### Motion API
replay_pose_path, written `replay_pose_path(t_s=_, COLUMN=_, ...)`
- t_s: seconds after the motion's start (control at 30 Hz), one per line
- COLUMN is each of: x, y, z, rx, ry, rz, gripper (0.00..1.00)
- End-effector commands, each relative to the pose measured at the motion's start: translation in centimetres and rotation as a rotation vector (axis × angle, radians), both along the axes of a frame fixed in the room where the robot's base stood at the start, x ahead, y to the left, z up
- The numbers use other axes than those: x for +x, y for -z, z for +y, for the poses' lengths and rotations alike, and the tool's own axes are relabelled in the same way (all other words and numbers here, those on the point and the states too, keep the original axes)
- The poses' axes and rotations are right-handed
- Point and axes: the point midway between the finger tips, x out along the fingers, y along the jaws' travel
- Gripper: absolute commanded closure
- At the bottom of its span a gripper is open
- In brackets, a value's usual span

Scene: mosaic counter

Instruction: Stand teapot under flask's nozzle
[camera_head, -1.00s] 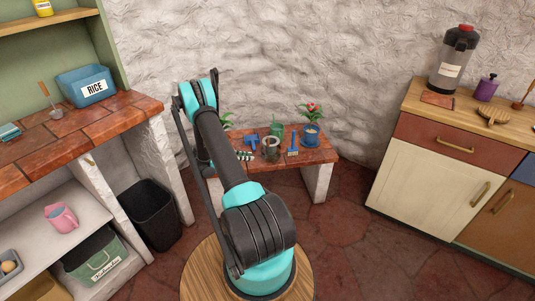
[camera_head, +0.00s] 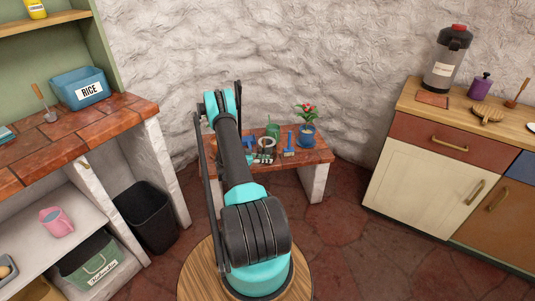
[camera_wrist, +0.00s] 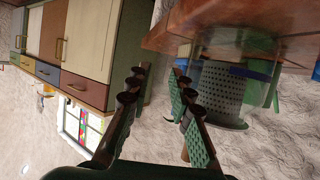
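The flask (camera_head: 446,62) is a tall clear-and-dark pump dispenser with a red top and a white label, upright on the right-hand counter. A small grey round-mouthed pot (camera_head: 267,142), which may be the teapot, stands on the low bench; its handle and spout are not clear. In the wrist view, where the scene looks upside down, a grey dotted cylinder (camera_wrist: 222,92), likely this pot, is right of my gripper (camera_wrist: 157,76). My gripper is open with nothing between its fingers. In the head view my gripper (camera_head: 262,160) is close in front of the pot.
A reddish tile (camera_head: 433,99) lies at the flask's foot. A purple bottle (camera_head: 480,85) and a brush (camera_head: 487,114) are nearby. The bench (camera_head: 312,158) also bears a green object (camera_head: 273,130), blue tools (camera_head: 289,145) and a flowering plant (camera_head: 306,128).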

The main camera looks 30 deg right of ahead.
Motion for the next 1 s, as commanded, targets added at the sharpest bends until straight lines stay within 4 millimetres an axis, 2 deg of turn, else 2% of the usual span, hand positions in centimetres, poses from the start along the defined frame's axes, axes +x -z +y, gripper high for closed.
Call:
replay_pose_path(t_s=0.1, x=-0.5, y=0.7, z=-1.7, rx=0.000, ry=0.003, rz=0.000, gripper=0.79)
replay_pose_path(t_s=0.23, x=-0.7, y=1.2, z=-2.8, rx=0.000, ry=0.000, rz=-0.001, gripper=0.79)
replay_pose_path(t_s=0.43, x=-0.7, y=1.2, z=-2.9, rx=0.000, ry=-0.001, rz=0.000, gripper=0.79)
replay_pose_path(t_s=0.6, x=-0.7, y=1.2, z=-2.9, rx=0.000, ry=-0.001, rz=0.000, gripper=0.98)
replay_pose_path(t_s=0.63, x=-0.7, y=1.2, z=-2.8, rx=0.000, ry=-0.001, rz=0.000, gripper=1.00)
replay_pose_path(t_s=1.0, x=-0.6, y=1.2, z=-2.8, rx=-0.001, ry=-0.001, rz=-0.001, gripper=1.00)
